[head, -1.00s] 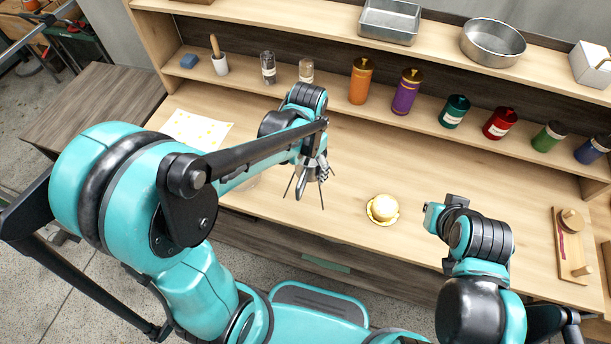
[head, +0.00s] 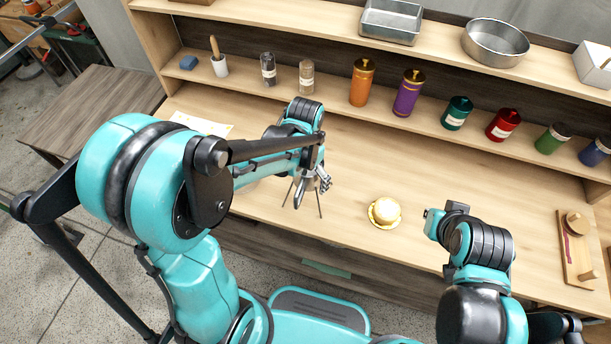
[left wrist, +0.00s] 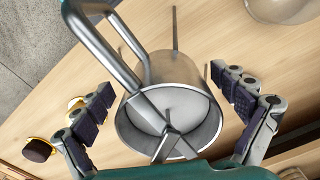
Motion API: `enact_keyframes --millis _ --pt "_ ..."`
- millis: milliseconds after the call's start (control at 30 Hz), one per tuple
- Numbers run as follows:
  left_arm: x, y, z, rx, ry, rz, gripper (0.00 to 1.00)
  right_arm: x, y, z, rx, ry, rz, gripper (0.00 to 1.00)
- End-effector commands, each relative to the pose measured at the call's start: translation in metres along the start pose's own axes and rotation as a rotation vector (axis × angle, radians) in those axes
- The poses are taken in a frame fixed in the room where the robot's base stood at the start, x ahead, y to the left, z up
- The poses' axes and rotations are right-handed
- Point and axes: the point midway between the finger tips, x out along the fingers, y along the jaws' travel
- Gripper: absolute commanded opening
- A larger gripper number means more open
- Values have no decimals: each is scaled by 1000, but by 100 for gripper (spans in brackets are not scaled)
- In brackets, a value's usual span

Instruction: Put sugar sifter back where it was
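The sugar sifter (left wrist: 165,110) is a round metal cup with a bent metal handle and a crossbar over its mouth, seen close in the left wrist view. My left gripper (left wrist: 170,105) is open, with one dark-padded finger on each side of the cup. Small gaps appear between the pads and the cup wall. In the head view my left gripper (head: 307,188) is low over the table's front part, and the sifter is mostly hidden there. Thin dark rods show around the cup. My right gripper (head: 431,224) is over the table's right half; its fingers are unclear.
Several jars, including an orange one (head: 362,83), line the shelf behind. A wooden board (head: 576,250) lies far right. A spotted paper (head: 200,122) is partly covered by my left arm. The table behind the cake is clear.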

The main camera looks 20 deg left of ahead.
Motion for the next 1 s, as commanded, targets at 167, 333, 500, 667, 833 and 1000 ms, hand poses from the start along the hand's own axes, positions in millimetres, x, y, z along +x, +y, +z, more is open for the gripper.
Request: enact_keyframes --millis 167,333,500,667,833,1000 --pt "0 0 0 0 0 0 97 0 0 0 0 0 0 0" --pt "-9 0 0 0 0 0 97 -4 0 -3 0 0 0 0" --pt "-42 0 1 0 0 0 97 -15 0 -10 0 0 0 0" --pt "-79 0 0 0 0 0 97 -24 0 -17 0 0 0 0" --pt "-108 0 0 0 0 0 97 -31 0 -22 0 0 0 0" --pt "-122 0 1 -4 5 -2 97 -33 0 -24 0 0 0 0"
